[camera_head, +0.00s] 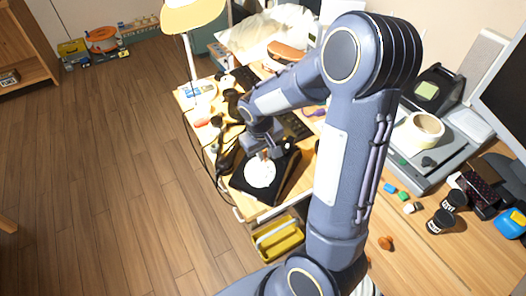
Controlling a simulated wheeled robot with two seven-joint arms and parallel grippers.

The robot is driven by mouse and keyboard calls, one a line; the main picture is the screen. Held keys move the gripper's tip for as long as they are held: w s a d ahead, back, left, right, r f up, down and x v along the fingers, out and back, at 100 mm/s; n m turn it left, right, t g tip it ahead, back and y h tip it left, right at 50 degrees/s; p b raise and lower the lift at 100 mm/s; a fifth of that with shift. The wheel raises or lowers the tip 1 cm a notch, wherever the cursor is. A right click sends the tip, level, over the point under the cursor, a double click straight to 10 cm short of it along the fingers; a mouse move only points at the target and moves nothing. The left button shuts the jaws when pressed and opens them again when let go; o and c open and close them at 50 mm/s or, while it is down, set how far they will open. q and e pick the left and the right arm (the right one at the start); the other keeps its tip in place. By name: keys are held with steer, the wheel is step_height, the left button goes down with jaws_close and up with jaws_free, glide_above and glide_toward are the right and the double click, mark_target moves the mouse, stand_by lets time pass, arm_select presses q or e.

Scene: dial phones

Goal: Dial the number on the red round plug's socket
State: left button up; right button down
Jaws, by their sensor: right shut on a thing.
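A black phone (241,190) with a round white dial (260,175) lies near the desk's left edge. My right gripper (263,154) points down at the far rim of the dial. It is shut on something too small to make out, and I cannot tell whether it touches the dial. A small red item (201,122), possibly the red round plug, lies to the left behind the phone among pale and black pieces with cables. Its socket and number cannot be read from here. My left gripper is not in view.
My right arm covers the desk's middle. A desk lamp (192,16) stands behind on the left. A yellow bin (279,243) is below the phone. Black cups (440,221), small colored blocks and a monitor (505,88) are at right. The floor at left is clear.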

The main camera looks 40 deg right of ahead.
steer(key=shift+s+d, duration=0.15)
steer(key=shift+s, duration=0.45)
steer(key=shift+s+f, duration=0.1)
steer(key=shift+s, duration=0.05)
steer(key=shift+s+f+b, duration=0.1)
steer(key=shift+s+b, duration=0.2)
steer(key=shift+s, duration=0.15)
steer(key=shift+s+a+f, duration=0.15)
steer(key=shift+s+a, duration=0.1)
steer(key=shift+s, duration=0.3)
steer(key=shift+f+b, duration=0.1)
steer(key=shift+b, duration=0.25)
steer(key=shift+s+a+f, duration=0.15)
steer(key=shift+s+a, duration=0.25)
